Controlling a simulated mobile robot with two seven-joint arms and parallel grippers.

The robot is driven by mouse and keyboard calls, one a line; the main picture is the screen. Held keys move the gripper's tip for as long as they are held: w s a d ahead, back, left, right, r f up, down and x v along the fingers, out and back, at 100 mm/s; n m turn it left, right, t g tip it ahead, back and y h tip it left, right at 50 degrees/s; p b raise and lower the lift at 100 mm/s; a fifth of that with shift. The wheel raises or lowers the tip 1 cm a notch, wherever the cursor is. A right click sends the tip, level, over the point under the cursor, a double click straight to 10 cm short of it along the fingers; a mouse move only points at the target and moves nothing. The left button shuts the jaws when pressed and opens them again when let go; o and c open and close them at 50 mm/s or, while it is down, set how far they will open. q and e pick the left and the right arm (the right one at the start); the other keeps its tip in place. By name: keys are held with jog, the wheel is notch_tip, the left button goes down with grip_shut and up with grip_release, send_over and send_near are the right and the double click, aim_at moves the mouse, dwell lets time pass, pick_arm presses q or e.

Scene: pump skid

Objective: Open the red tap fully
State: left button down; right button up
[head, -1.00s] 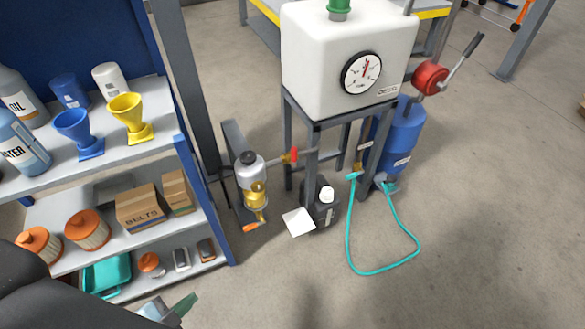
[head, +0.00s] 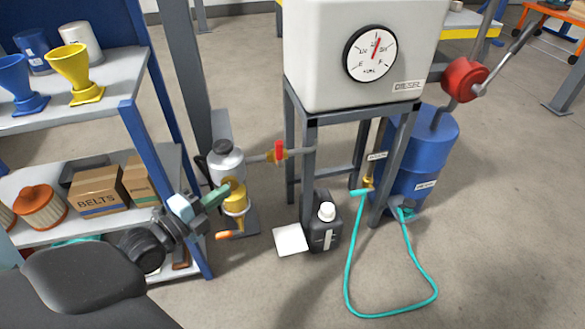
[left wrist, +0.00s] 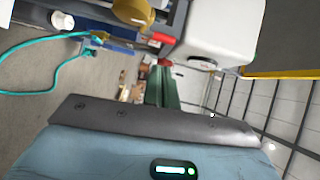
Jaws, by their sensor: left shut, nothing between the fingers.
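The red tap (head: 279,151) sits on the thin pipe between the grey-topped filter with a brass bowl (head: 234,197) and the white diesel tank (head: 350,60). In the head view its red handle stands roughly upright, across the pipe. A red part that looks like this handle shows near the top of the left wrist view (left wrist: 163,38). My left gripper (head: 218,195) is shut and empty, with green fingers. In the head view it overlaps the filter, left of and below the tap, apart from it. Its fingers show in the left wrist view (left wrist: 162,88). My right gripper is out of view.
A shelf rack (head: 160,150) with funnels and boxes stands at the left. Grey legs (head: 308,185) hold up the tank. A black can (head: 323,230), a white sheet (head: 291,240), a turquoise hose (head: 350,270) and a blue drum (head: 425,150) stand or lie near.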

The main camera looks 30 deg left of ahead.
aim_at(279, 153)
pick_arm(q)
jog(key=shift+w+d+r+m, duration=0.1)
jog(key=shift+w+r+m, duration=0.15)
jog(key=shift+w, duration=0.5)
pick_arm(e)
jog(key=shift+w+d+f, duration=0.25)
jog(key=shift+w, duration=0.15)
pick_arm(q)
jog(key=shift+w+f, duration=0.1)
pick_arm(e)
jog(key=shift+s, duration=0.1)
